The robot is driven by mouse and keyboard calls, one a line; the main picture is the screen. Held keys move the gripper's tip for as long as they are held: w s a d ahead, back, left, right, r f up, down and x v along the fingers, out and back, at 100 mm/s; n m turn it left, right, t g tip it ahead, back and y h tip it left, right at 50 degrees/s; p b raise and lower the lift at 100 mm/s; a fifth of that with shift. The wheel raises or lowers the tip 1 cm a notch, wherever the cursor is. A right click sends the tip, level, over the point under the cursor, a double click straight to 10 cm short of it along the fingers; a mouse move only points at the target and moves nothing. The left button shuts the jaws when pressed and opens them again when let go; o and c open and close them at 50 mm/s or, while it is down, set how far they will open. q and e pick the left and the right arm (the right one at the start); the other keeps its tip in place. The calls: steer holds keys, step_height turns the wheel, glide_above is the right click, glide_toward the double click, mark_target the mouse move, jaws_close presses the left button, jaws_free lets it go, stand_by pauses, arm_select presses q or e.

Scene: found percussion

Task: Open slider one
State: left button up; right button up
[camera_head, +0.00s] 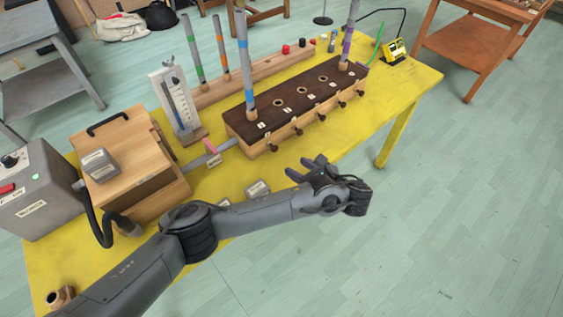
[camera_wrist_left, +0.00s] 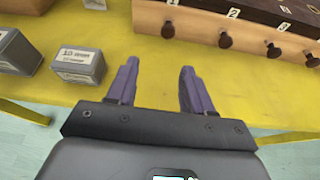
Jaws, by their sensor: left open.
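The wooden box with a dark top (camera_head: 300,98) stands on the yellow table, with several round dark knobs along its front face. Slider one's knob (camera_head: 273,147) is the nearest-left one, below the label 1. It also shows in the left wrist view as a brown knob (camera_wrist_left: 168,30), close to the box front, beyond the fingertips. My left gripper (camera_head: 305,166) is open and empty in front of the box, apart from the knob. In the left wrist view its two fingers (camera_wrist_left: 158,70) point toward slider one's knob with a gap between. My right gripper is not in view.
Grey labelled weights (camera_wrist_left: 78,66) sit on the yellow table (camera_head: 400,115) left of the fingers. Striped tubes (camera_head: 243,60) stand upright in the box and the rack behind. A gauge (camera_head: 177,100), wooden bellows box (camera_head: 130,165) and grey blower (camera_head: 35,190) stand left.

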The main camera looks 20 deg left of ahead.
mark_target(276, 150)
arm_select(q)
steer(key=shift+w+r+b, duration=0.4)
steer(key=shift+w, duration=0.2)
steer(key=shift+w+a+f+b, duration=0.1)
steer(key=shift+b, duration=0.2)
steer(key=b+x, duration=0.5)
steer(key=b, duration=0.1)
steer(key=shift+f+b, duration=0.1)
steer(key=shift+b, duration=0.2)
steer(key=x, duration=0.3)
steer(key=shift+a+b, duration=0.25)
steer(key=shift+b, duration=0.15)
steer(key=shift+w+a+f, duration=0.15)
steer(key=shift+w+a, duration=0.3)
steer(key=shift+a, duration=0.15)
jaws_close()
